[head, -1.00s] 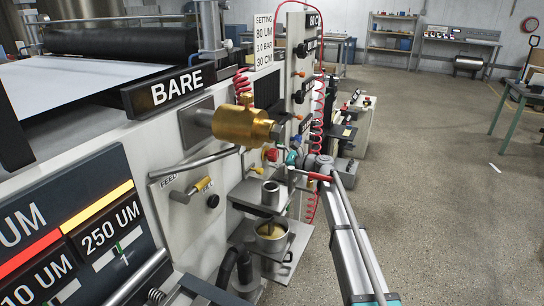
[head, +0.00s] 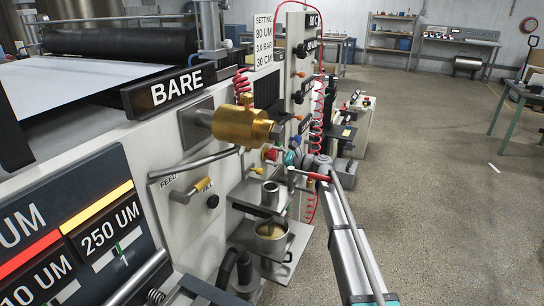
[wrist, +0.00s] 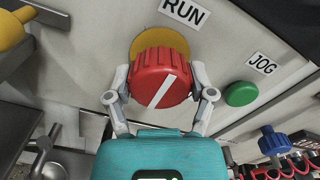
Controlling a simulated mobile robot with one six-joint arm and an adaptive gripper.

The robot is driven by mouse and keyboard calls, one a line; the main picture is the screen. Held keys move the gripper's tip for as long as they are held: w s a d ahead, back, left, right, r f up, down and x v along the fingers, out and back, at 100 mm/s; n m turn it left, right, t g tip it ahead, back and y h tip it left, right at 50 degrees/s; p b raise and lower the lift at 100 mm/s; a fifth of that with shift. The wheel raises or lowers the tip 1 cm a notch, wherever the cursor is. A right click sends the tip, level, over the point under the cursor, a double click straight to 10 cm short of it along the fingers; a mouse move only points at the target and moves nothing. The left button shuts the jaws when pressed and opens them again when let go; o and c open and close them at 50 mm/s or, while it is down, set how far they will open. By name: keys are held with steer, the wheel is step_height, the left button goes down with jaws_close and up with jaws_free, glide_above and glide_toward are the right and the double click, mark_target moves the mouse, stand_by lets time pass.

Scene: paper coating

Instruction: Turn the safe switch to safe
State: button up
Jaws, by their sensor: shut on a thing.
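The safe switch is a red ribbed knob (wrist: 160,82) with a white pointer line, on a round yellow plate (wrist: 168,42). In the wrist view, the line slants from lower left to upper right, with its upper end toward the RUN label (wrist: 185,11). No SAFE label shows in this view. My gripper (wrist: 160,90) is shut on the knob, one finger on its left side and one on its right. In the head view, the red knob (head: 270,154) is small and partly hidden, with my gripper (head: 285,157) at it.
A green button (wrist: 241,94) under a JOG label (wrist: 263,64) is right of the knob. A blue knob (wrist: 272,140) is lower right. In the head view, a brass cylinder (head: 240,124) juts out above left, and metal cups (head: 270,232) stand below. Open floor lies right.

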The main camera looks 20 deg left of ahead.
steer(key=shift+d, duration=0.25)
steer(key=n, duration=0.3)
steer(key=shift+d+f+n, duration=0.1)
steer(key=shift+n, duration=0.3)
steer(key=n, duration=1)
steer(key=shift+s+n, duration=0.1)
steer(key=shift+n, duration=1.9)
steer(key=o, duration=1.1)
